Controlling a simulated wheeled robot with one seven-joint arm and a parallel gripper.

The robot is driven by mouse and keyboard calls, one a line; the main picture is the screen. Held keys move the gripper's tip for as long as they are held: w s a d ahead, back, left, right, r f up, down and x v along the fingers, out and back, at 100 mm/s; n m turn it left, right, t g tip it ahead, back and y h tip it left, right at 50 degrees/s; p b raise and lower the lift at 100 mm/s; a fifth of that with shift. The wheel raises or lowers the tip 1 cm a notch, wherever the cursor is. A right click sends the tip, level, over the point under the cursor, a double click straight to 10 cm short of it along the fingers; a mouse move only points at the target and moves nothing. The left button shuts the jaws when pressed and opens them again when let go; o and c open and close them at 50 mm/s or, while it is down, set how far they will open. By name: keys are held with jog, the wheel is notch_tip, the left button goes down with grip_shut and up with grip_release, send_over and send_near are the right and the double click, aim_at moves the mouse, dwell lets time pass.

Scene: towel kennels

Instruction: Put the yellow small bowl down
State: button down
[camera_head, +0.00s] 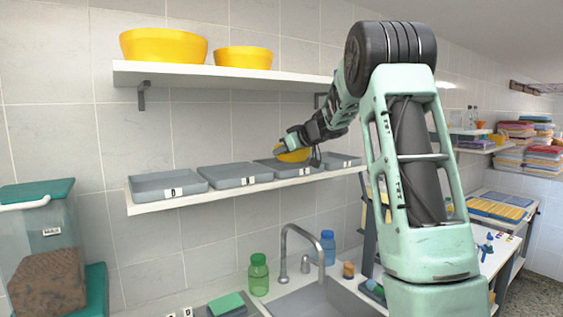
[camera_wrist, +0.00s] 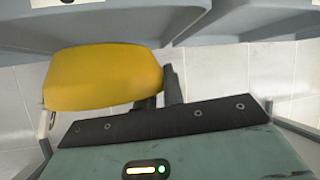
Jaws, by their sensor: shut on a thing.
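The yellow small bowl (camera_head: 293,155) is held at the end of my arm, just above the lower shelf with grey trays. In the wrist view the bowl (camera_wrist: 103,77) shows large at the left, tilted. My gripper (camera_head: 296,140) is shut on the bowl; in the wrist view its dark fingers (camera_wrist: 158,95) meet the bowl's right side. The bowl is over or just in front of the third grey tray (camera_head: 268,163) from the left; whether it touches the tray I cannot tell.
Other grey trays (camera_head: 168,190) line the lower shelf (camera_head: 240,190), with labels on their fronts. Two larger yellow bowls (camera_head: 163,46) (camera_head: 243,58) stand on the upper shelf (camera_head: 220,75). Below are a sink with a tap (camera_head: 300,232) and a green bottle (camera_head: 258,274).

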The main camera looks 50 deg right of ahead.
notch_tip(320, 180, down, 3)
jog(key=shift+r, duration=0.1)
jog(key=shift+w+f, duration=0.15)
jog(key=shift+f, duration=0.2)
jog(key=shift+f, duration=0.1)
jog(key=c, duration=1.5)
grip_release()
jog(key=b+v, duration=0.1)
jog(key=v, duration=1.1)
